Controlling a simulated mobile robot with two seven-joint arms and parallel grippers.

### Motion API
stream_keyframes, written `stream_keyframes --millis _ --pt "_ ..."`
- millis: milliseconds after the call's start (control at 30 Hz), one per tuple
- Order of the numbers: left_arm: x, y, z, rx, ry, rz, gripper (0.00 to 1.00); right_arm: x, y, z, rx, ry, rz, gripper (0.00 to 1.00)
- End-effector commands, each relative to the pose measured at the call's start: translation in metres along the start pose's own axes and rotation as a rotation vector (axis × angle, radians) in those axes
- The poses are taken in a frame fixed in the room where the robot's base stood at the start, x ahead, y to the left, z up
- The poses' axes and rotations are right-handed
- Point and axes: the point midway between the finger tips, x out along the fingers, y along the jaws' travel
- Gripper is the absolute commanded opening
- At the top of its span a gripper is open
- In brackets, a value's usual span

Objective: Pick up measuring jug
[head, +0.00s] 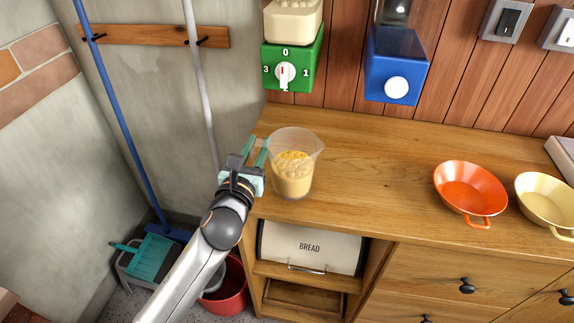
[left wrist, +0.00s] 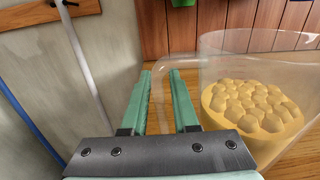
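The measuring jug (head: 292,176) is clear and holds yellow, lumpy contents. It stands upright on the wooden counter near its left end. In the left wrist view the jug (left wrist: 255,110) is on the right, and its clear handle curves out to the left. My left gripper (head: 256,151) is just left of the jug, with its green fingers apart. In the left wrist view the gripper (left wrist: 160,98) is open, and the handle's outer edge shows between the fingers. The right finger overlaps the handle loop; whether it touches is unclear. My right gripper is out of view.
An orange pan (head: 470,187) and a cream pan (head: 546,202) stand at the right of the counter (head: 385,165). Green (head: 291,60) and blue (head: 396,67) dispensers hang above the back. A bread bin (head: 310,247) sits below. The counter's middle is clear.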

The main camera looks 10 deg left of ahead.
Motion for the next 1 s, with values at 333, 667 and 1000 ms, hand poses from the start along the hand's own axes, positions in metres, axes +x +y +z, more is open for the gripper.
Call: stream_keyframes --millis 333,667,1000 --pt "-0.0005 0.0000 -0.0003 0.001 0.000 0.000 0.00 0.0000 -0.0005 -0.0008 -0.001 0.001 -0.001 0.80" --pt "-0.0006 0.0002 -0.0006 0.002 0.001 0.000 0.00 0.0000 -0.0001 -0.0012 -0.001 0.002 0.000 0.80" --pt "-0.0005 0.0004 -0.0012 0.003 0.002 0.001 0.00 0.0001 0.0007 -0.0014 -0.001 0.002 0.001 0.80"
